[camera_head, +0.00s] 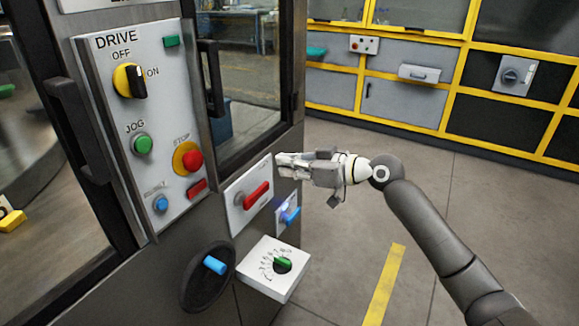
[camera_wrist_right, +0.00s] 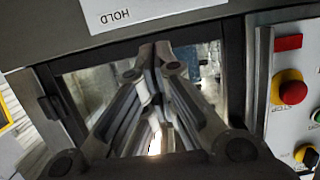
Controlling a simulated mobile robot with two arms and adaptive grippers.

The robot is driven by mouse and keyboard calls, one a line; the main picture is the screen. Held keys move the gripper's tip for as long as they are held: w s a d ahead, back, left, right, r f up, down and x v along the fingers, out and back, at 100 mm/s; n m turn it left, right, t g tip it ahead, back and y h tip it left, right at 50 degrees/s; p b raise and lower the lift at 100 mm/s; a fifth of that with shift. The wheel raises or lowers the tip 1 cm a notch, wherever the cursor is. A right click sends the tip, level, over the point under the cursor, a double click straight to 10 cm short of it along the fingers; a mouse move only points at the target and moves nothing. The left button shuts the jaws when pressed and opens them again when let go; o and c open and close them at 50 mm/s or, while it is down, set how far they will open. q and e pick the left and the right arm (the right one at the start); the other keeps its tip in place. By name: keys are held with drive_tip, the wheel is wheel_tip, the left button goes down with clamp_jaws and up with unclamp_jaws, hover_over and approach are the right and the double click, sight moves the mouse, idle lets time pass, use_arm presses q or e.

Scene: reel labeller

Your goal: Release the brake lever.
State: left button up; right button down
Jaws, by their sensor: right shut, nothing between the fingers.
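A red lever (camera_head: 256,195) is mounted on a white plate (camera_head: 236,216) on the machine front, below the drive panel; it is tilted, its upper end to the right. No brake label is readable, so I cannot tell for certain that this is the brake lever. My right gripper (camera_head: 279,160) is shut and empty, just above and right of the red lever, apart from it. In the right wrist view its fingers (camera_wrist_right: 155,58) meet, and an upside-down white plate marked HOLD (camera_wrist_right: 125,12) shows beyond them. The lever itself is not visible there. My left gripper is not in view.
The drive panel (camera_head: 163,172) carries a yellow-black switch, a green jog button and a red stop button (camera_head: 193,160). The floor to the right is clear.

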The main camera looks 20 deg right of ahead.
sight(252, 194)
drive_tip(key=p+x, duration=0.1)
drive_tip(key=x, duration=0.6)
drive_tip(key=shift+w+a, duration=0.1)
wheel_tip(252, 194, down, 3)
drive_tip(key=shift+r, duration=0.1)
drive_tip(key=shift+f, duration=0.65)
